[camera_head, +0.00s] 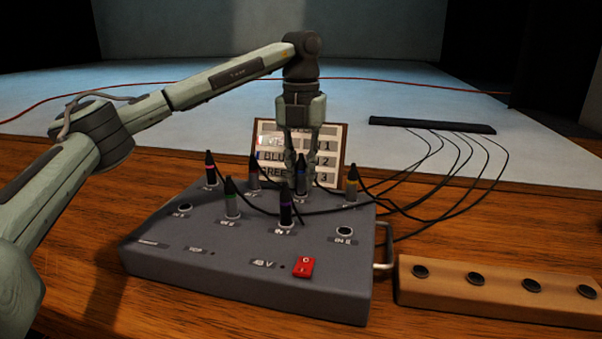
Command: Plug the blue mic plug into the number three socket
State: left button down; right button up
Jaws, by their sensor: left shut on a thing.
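A grey mixing box (190,262) stands on the wooden desk with several black-and-grey plugs upright in its top. My left gripper (301,166) points straight down at the back row, shut on the blue-banded plug (301,188). That plug is upright at the box top; I cannot tell whether it is seated, and its socket label is unreadable. The other plugs have pink (211,170), yellow (351,184), green (231,198) and purple (285,208) bands, and one purplish plug (254,172) is at the back. My right gripper is out of view.
A card (335,150) with words and numbers stands behind the box, partly hidden by my gripper. Empty sockets show at front left (182,208) and front right (344,231). Black cables run to a dark bar (432,125).

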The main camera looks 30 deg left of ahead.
pick_arm(q)
jog(key=shift+f, duration=0.55)
jog(key=c, duration=1.4)
grip_release()
jog(key=shift+o, duration=0.2)
notch_tip(320, 180, up, 12)
